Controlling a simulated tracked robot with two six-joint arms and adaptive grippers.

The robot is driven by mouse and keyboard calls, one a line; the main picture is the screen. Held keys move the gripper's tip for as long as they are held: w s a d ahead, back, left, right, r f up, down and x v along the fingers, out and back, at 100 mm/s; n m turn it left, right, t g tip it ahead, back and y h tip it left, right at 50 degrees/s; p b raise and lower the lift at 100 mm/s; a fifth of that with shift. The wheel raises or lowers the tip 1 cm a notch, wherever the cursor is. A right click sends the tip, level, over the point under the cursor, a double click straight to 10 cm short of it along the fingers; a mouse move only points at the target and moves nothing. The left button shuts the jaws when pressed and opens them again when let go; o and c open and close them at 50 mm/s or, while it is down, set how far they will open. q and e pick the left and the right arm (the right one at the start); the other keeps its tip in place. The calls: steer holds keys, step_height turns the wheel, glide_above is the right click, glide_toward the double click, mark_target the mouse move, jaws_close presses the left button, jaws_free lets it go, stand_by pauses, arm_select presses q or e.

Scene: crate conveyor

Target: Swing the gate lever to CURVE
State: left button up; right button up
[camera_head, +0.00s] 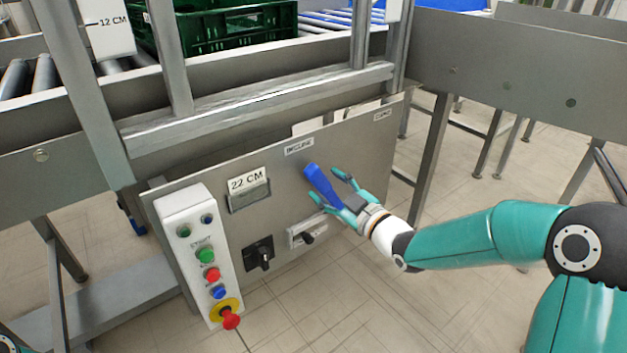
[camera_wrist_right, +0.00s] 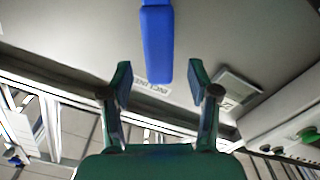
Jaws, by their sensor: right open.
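The gate lever is a blue handle (camera_head: 315,176) on the grey control panel (camera_head: 345,150). Its upper end points up and left toward the INCLINE label (camera_head: 299,146). The CURVE label (camera_head: 382,115) is at the panel's upper right. My right gripper (camera_head: 325,183) is open at the lever, with one finger on each side of it in the picture. In the right wrist view the blue lever (camera_wrist_right: 157,45) comes in from the top, and its end appears between the open fingers (camera_wrist_right: 160,72), with gaps on both sides.
A white button box (camera_head: 198,235) with a red stop knob (camera_head: 230,318) stands left on the panel. A 22 CM card (camera_head: 247,184), a black rotary switch (camera_head: 260,252) and a small slider (camera_head: 306,232) are near the lever. A green crate (camera_head: 225,25) sits above on the conveyor.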

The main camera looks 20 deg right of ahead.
mark_target(320, 180)
steer(key=shift+x, duration=2.3)
